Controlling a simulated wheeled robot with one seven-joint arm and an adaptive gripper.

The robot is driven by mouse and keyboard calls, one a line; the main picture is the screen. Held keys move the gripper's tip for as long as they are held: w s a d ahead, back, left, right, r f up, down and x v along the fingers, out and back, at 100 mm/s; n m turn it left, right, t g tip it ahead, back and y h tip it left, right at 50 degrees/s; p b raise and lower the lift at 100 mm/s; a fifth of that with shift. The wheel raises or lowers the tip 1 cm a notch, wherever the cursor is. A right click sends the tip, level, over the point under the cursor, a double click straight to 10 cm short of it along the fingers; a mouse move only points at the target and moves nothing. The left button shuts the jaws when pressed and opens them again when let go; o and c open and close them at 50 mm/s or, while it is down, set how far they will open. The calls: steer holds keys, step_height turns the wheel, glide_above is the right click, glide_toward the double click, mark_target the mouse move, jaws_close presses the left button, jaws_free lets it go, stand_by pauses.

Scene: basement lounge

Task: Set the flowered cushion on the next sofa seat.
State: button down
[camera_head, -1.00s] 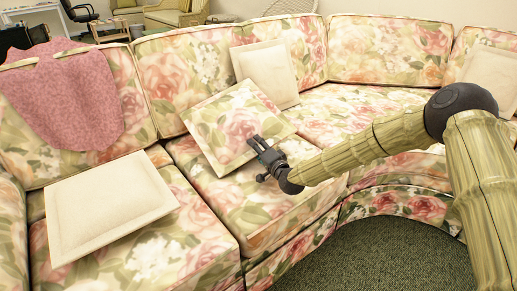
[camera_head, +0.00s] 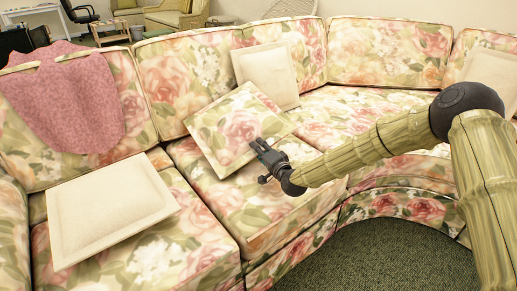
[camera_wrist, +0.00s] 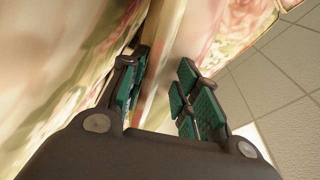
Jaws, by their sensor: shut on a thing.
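The flowered cushion (camera_head: 228,125) leans tilted on the middle seat (camera_head: 240,195) of the curved flowered sofa, close to the backrest. My gripper (camera_head: 261,148) is at the cushion's lower right edge and is shut on it. In the wrist view the gripper's green-padded fingers (camera_wrist: 163,95) stand on either side of the cushion's edge (camera_wrist: 158,60). The sofa seat to the right (camera_head: 355,105) has a bare flowered surface. The cushion's underside is hidden.
A cream cushion (camera_head: 267,75) leans on the backrest just behind the flowered one. Another cream cushion (camera_head: 105,210) lies on the left seat, and one stands at the far right (camera_head: 492,75). A pink throw (camera_head: 65,100) hangs over the left backrest. Green carpet (camera_head: 385,255) lies in front.

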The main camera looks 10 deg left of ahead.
steer(key=s+d+r+p, duration=0.2)
steer(key=r+p, duration=0.2)
steer(key=r, duration=0.2)
steer(key=s+d+r+p, duration=0.2)
steer(key=s+r+p, duration=0.1)
steer(key=r+p, duration=0.1)
steer(key=shift+s+d+r, duration=0.15)
steer(key=shift+d+r, duration=0.15)
steer(key=shift+r, duration=0.55)
stand_by(0.3)
